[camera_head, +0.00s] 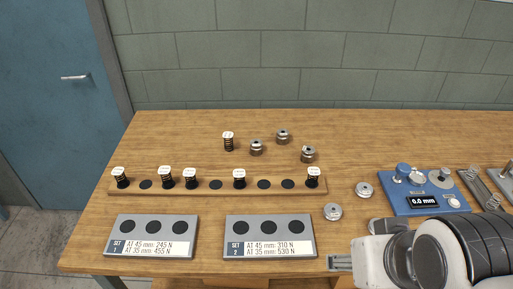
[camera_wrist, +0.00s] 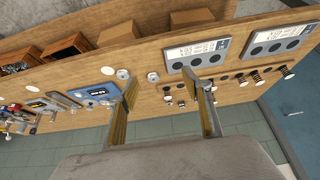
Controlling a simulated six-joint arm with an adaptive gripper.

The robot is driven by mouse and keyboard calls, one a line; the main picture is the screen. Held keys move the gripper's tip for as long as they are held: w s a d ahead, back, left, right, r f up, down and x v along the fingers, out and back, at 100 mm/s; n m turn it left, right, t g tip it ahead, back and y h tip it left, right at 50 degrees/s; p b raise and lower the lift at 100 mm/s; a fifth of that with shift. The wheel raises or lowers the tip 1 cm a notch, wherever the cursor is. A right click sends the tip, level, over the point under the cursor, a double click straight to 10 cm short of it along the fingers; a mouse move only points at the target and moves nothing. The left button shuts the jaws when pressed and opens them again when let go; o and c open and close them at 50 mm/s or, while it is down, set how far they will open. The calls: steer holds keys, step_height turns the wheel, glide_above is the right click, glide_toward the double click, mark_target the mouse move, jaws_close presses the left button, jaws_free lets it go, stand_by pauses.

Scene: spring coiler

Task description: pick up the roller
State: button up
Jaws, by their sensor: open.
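I cannot tell which part is the roller. Two pale round metal discs lie loose on the table: a near disc (camera_head: 333,211) and a far disc (camera_head: 364,190). They also show in the wrist view, one by the left finger (camera_wrist: 122,74) and one between the fingers (camera_wrist: 153,77). A blue gauge block (camera_head: 425,205) with a "0.0 mm" display carries a blue knob and round metal parts. My gripper (camera_head: 340,263) is at the table's front edge, before the near disc. In the wrist view my gripper (camera_wrist: 164,83) is open, its fingers apart with nothing held.
A wooden rail (camera_head: 205,190) holds several springs with white tags. Two grey set boards (camera_head: 155,220) (camera_head: 269,222) lie in front. Metal fixtures (camera_head: 483,188) stand at the right.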

steer(key=w+a+f+n+t, duration=0.2)
steer(key=w+t, duration=0.2)
steer(key=w, duration=2.7)
steer(key=n+t+y, duration=0.2)
steer(key=t+y, duration=0.1)
steer(key=y, duration=0.2)
glide_toward(256, 146)
steer(key=shift+w+d+r, duration=0.2)
steer(key=shift+w, duration=0.2)
steer(key=shift+w+d+r, duration=0.2)
steer(key=shift+w, duration=0.2)
steer(key=shift+w+a+f, duration=0.25)
steer(key=shift+a+f, duration=0.2)
steer(key=shift+f, duration=0.1)
steer(key=shift+x, duration=1.25)
steer(key=shift+w, duration=0.15)
